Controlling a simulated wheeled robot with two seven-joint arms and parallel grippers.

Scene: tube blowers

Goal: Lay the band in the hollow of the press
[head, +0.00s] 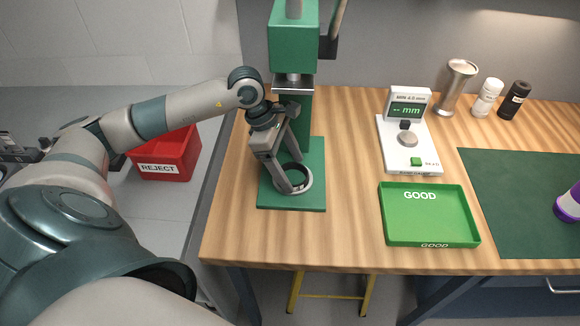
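The green press (313,203) stands at the left of the table, with its column rising at the back. A pale grey ring (307,186) with a dark inside sits on its base. I cannot tell whether this is the rim of the hollow, the band, or both. My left gripper (292,176) points down at the ring, its two fingers apart and their tips at or inside it. Whether it grips the band is not clear, as the fingers cover part of the ring. My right gripper is not in view.
A white gauge (393,153) and a green GOOD tray (431,242), empty, stand right of the press. A metal cup (456,88), white bottle (487,98) and black bottle (514,100) stand behind. A purple-and-white object (568,206) is on the green mat (510,200). A red REJECT bin (168,158) is left.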

